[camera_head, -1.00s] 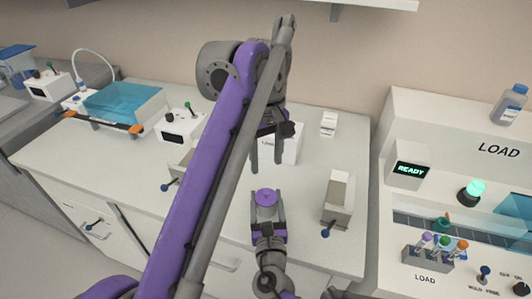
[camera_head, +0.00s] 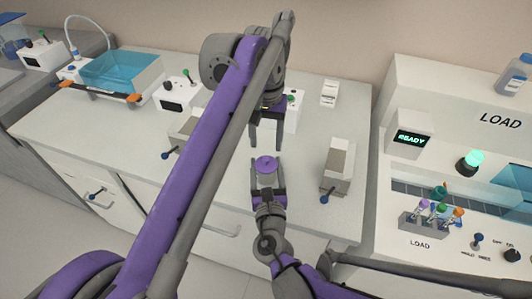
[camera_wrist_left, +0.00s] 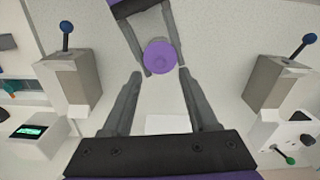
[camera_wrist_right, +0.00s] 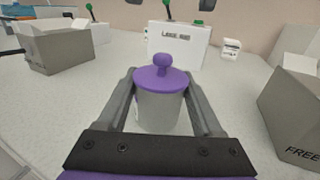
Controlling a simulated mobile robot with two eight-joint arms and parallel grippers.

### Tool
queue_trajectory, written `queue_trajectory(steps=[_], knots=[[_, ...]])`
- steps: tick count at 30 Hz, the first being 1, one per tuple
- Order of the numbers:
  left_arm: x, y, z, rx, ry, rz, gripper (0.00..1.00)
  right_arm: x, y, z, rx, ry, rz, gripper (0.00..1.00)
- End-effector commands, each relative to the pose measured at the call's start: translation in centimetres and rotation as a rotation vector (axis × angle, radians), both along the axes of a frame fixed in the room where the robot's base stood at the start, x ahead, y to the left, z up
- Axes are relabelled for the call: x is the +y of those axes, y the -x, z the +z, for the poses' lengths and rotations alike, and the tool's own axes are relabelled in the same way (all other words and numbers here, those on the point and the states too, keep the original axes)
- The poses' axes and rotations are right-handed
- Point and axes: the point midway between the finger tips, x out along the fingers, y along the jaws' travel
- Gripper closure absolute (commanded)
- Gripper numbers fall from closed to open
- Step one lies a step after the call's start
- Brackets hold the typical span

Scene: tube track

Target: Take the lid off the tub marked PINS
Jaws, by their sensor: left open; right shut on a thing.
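The tub (camera_wrist_right: 158,110) is grey-white with a purple lid (camera_wrist_right: 160,79) that has a round knob on top. The lid sits on the tub in the right wrist view, and it also shows in the head view (camera_head: 265,163). No PINS marking can be read on the tub. My right gripper (camera_head: 266,187) is shut around the tub's sides from the front, and the tub stands upright. My left gripper (camera_head: 266,148) is open and empty, pointing down just behind and above the lid. In the left wrist view the lid (camera_wrist_left: 160,57) lies beyond the open fingertips.
Grey boxes with blue-knobbed levers stand left (camera_head: 186,128) and right (camera_head: 337,167) of the tub. A white box (camera_wrist_right: 178,45) stands behind it. The LOAD machine (camera_head: 440,120) is at the right.

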Motion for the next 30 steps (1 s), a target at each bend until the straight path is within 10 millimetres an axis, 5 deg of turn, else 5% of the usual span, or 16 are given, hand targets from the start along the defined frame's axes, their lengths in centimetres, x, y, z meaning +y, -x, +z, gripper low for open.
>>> queue_trajectory(steps=[9, 22, 30], knots=[[0.0, 0.0, -4.9, 0.0, 0.0, 0.001, 0.41, 0.0, 0.0, 0.0, 0.0, 0.0, 0.0, 1.0], [0.0, 0.0, -5.9, 0.0, 0.0, 0.001, 0.41, 0.0, 0.0, 0.0, 0.0, 0.0, 0.0, 1.0], [0.0, 0.0, -5.9, 0.0, 0.0, 0.001, 0.86, 0.0, 0.0, 0.0, 0.0, 0.0, 0.0, 1.0]])
